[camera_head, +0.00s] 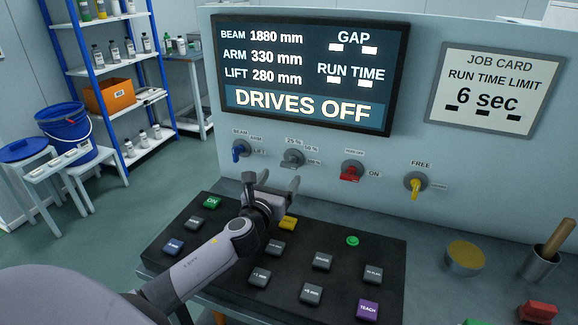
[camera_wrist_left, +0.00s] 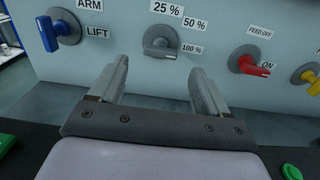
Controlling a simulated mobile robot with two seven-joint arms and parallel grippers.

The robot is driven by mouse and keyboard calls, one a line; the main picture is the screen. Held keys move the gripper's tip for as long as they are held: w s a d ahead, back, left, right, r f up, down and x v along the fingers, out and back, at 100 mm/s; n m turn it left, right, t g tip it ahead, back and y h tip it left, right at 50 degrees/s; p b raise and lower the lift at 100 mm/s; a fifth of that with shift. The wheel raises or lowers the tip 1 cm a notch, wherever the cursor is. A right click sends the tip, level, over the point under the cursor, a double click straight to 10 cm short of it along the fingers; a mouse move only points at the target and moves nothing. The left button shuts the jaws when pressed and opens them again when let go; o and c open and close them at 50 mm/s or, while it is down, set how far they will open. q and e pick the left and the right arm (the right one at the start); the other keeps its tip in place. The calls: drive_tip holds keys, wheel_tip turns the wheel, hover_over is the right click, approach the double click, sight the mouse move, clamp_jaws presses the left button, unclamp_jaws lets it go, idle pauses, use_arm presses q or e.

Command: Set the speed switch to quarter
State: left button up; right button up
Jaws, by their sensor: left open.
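The speed switch (camera_head: 292,158) is a grey rotary knob on the upright panel, labelled 25 %, 50 % and 100 %. In the left wrist view the speed switch (camera_wrist_left: 161,43) sits near the top middle. Its grey handle lies about level, with its right end toward the 100 % label (camera_wrist_left: 192,49). The 25 % label (camera_wrist_left: 166,8) is above the knob. My left gripper (camera_head: 272,183) is open and empty, in front of and below the switch. In the wrist view its fingers (camera_wrist_left: 159,68) are apart on either side below the knob, not touching it. My right gripper is not in view.
A blue BEAM/ARM/LIFT switch (camera_head: 239,150) is left of the speed switch; a red feed switch (camera_head: 352,172) and a yellow switch (camera_head: 415,185) are right. A black button console (camera_head: 225,228) lies beneath my arm. The screen (camera_head: 305,75) reads DRIVES OFF.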

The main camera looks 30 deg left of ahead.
sight(288, 167)
use_arm(q)
drive_tip(key=shift+b+x, duration=0.3)
drive_tip(key=shift+x, duration=2.65)
drive_tip(key=c, duration=1.1)
